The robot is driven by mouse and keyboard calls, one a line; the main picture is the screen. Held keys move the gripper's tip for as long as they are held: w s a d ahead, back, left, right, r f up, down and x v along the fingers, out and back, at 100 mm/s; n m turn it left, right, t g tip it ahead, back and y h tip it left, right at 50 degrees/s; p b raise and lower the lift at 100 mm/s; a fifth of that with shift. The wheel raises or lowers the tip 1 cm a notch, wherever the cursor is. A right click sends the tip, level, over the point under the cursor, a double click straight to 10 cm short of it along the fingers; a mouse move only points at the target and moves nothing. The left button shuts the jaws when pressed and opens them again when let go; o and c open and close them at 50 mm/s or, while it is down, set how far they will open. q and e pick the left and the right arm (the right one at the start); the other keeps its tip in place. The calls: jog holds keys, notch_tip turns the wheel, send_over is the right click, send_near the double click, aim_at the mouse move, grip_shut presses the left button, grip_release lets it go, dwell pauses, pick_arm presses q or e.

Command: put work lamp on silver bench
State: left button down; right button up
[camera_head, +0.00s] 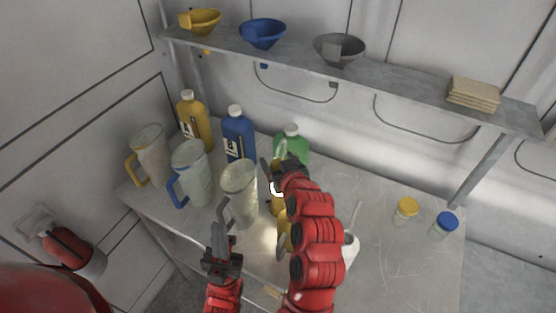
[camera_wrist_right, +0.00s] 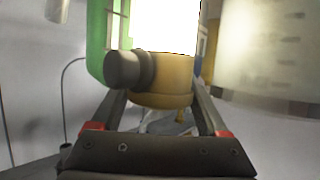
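The work lamp (camera_wrist_right: 160,75) has a yellow-orange body, a dark knob and a glaring white face. It fills the middle of the right wrist view, between the two fingers of my right gripper (camera_wrist_right: 160,105), which press close on its sides. In the head view my right gripper (camera_head: 277,172) is over the middle of the silver bench (camera_head: 385,265), with the lamp's bright face (camera_head: 277,188) beside it. Whether the lamp touches the bench is hidden. A bright patch lies on the bench below. My left gripper (camera_head: 221,245) is at the bench's front edge, empty; its finger gap is unclear.
Clear jugs (camera_head: 240,190) stand at the left and middle. Yellow, blue (camera_head: 238,138) and green bottles (camera_head: 291,142) stand behind. Small jars with yellow (camera_head: 407,207) and blue lids are at the right. A shelf (camera_head: 400,83) with funnels runs above. The bench's right front is clear.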

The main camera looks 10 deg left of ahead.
jog(key=shift+r, duration=0.2)
jog(key=shift+b+v, duration=0.5)
jog(key=shift+v, duration=0.75)
jog(key=p+v, duration=0.9)
jog(key=p, duration=0.5)
jog(key=shift+s+p, duration=0.15)
jog(key=shift+p, duration=0.15)
jog(key=shift+d, duration=0.15)
